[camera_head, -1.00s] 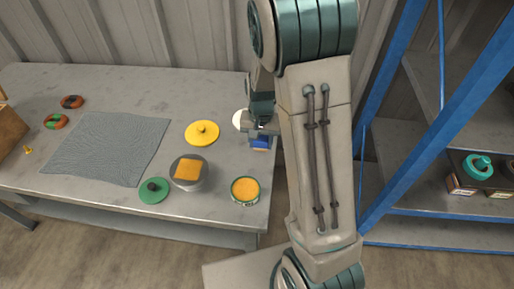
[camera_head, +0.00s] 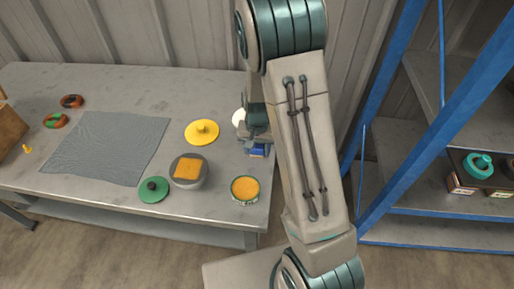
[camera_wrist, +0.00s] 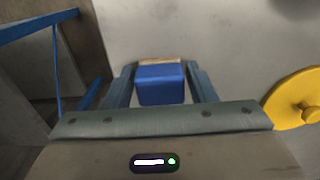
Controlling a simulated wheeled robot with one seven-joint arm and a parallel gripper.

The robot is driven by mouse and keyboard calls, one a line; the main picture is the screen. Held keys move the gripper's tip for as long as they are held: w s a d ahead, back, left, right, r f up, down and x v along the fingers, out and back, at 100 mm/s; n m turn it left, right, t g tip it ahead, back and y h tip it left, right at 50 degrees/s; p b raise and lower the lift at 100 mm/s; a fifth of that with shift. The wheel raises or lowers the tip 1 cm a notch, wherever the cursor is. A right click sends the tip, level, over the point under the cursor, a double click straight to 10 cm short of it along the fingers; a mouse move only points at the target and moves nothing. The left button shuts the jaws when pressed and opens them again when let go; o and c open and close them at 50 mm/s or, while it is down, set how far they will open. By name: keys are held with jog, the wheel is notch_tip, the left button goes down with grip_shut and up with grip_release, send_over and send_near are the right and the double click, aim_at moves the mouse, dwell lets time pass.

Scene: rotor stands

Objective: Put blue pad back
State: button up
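The blue pad (camera_head: 257,151) is at the right end of the grey table, below my gripper (camera_head: 257,138), which is partly hidden behind my arm. In the wrist view the blue pad (camera_wrist: 161,85) sits between the two fingers of my gripper (camera_wrist: 161,78), with a thin pale tan edge along its far side. Whether the pad's underside touches the table cannot be seen.
A yellow lid (camera_head: 202,131), an orange-filled tin (camera_head: 245,189), a grey pot (camera_head: 189,183) with an orange pad (camera_head: 187,169) and a green lid (camera_head: 153,189) stand nearby. A grey mat (camera_head: 105,147) lies left. A blue-framed shelf (camera_head: 400,125) rises right.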

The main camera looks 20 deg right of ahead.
aim_at(257, 147)
jog(key=shift+o, duration=0.5)
jog(key=shift+r, duration=0.1)
jog(key=shift+r, duration=0.2)
notch_tip(257, 147, up, 12)
jog(key=p, duration=0.1)
jog(key=s+r+n+t, duration=0.1)
jog(key=s+r+n, duration=0.1)
jog(key=s+r, duration=0.3)
jog(key=s+r+n+t, duration=0.1)
jog(key=s+r, duration=0.4)
jog(key=s, duration=0.8)
jog(key=shift+n+t, duration=0.4)
jog(key=shift+n, duration=0.3)
